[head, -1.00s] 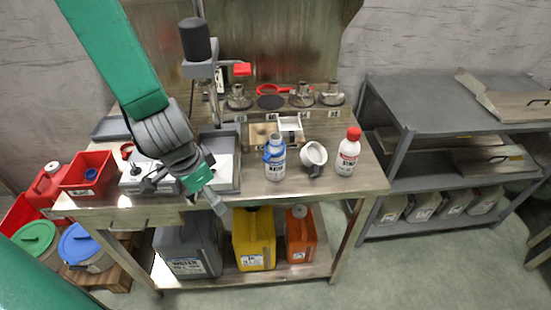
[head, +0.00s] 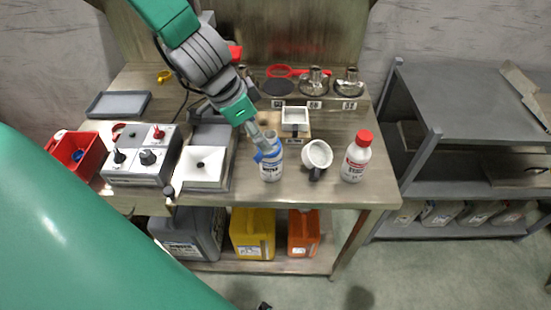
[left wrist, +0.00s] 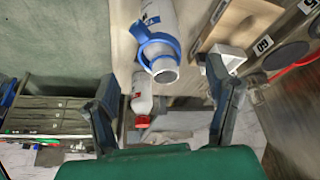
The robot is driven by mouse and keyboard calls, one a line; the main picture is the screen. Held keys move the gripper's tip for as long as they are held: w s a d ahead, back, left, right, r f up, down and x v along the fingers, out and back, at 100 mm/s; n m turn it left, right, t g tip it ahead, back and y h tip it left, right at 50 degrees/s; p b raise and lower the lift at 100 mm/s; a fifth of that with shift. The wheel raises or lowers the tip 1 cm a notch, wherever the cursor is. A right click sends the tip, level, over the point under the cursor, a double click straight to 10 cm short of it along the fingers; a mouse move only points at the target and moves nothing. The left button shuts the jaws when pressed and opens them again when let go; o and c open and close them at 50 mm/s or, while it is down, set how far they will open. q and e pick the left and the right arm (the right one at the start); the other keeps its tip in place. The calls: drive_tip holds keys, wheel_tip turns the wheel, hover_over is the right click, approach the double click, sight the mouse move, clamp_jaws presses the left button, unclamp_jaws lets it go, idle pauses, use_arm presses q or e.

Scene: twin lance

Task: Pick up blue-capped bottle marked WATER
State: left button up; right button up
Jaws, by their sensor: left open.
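The blue-capped bottle (head: 271,168) is white with a label that seems to read WATER. It stands upright near the front edge of the steel bench. My left gripper (head: 260,139) is open just above and behind its cap, hiding part of it. In the left wrist view the bottle (left wrist: 160,25), with its blue collar, lies ahead between the two spread fingers (left wrist: 163,105). Nothing is held, and I cannot tell whether a finger touches the cap. My right gripper is not seen.
A white mug (head: 317,155) stands close right of the bottle, then a red-capped white bottle (head: 357,158). A small white square container (head: 295,120) is behind. A tray with a white plate (head: 203,166) and a control box (head: 143,155) are left. Grey shelves (head: 480,100) stand right.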

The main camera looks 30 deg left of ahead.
use_arm(q)
drive_tip(key=x, duration=0.3)
drive_tip(key=b+x, duration=0.1)
drive_tip(key=shift+w+a+f, duration=0.15)
drive_tip(key=shift+a+f, duration=0.1)
drive_tip(key=shift+a, duration=0.05)
drive_tip(key=shift+a+f, duration=0.2)
drive_tip(key=shift+w+a+f, duration=0.1)
drive_tip(key=shift+f, duration=0.25)
drive_tip(key=b+x, duration=0.1)
drive_tip(key=x, duration=0.1)
drive_tip(key=d+x, duration=0.1)
drive_tip(key=x, duration=0.1)
drive_tip(key=shift+b, duration=0.4)
drive_tip(key=shift+d, duration=0.25)
drive_tip(key=shift+a, duration=0.2)
drive_tip(key=c, duration=1.1)
drive_tip(key=shift+a, duration=0.15)
drive_tip(key=c, duration=0.4)
drive_tip(key=shift+a+f, duration=0.1)
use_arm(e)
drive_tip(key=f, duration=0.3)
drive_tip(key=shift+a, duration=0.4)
